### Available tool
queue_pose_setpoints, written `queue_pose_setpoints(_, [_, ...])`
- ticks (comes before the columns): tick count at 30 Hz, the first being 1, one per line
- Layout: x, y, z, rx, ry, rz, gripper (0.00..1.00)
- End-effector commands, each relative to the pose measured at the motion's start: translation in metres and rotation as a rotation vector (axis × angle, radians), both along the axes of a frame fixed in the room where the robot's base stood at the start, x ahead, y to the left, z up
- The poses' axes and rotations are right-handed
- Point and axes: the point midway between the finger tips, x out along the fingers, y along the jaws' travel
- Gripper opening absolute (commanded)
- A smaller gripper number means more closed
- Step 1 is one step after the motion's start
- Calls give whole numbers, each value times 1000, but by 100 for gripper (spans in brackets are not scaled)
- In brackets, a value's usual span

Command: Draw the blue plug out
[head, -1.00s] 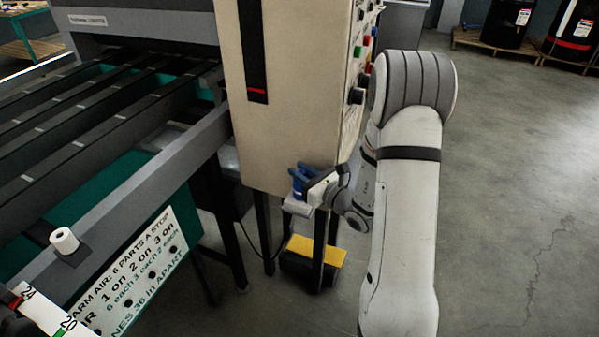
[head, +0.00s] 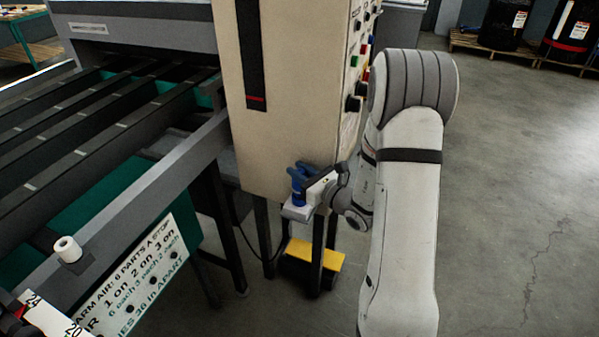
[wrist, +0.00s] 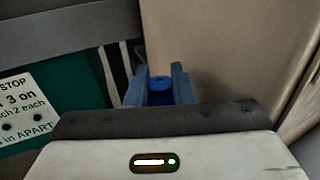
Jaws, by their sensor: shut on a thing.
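The blue plug (head: 298,198) is upright just in front of the lower edge of the beige cabinet, above a light grey block (head: 297,213). I cannot tell whether the plug's lower end is still inside that block. My gripper (head: 303,171) has blue fingers and reaches in from the right. In the wrist view the plug (wrist: 160,89) sits between the two fingers of my gripper (wrist: 159,80), which are shut on it. The plug's lower part is hidden there behind the gripper body.
The beige cabinet (head: 285,120) stands close behind the plug, with buttons on its right side. A conveyor frame (head: 150,190) with a white roll (head: 67,248) is at the left. A yellow-topped pedal (head: 315,255) is on the floor below. Open floor lies right of my arm.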

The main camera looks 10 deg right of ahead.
Motion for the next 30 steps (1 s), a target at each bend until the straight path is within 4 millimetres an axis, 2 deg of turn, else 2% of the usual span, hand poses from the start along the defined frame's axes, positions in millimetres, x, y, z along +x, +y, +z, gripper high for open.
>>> queue_pose_setpoints(30, [0,0,30,0,0,0,0])
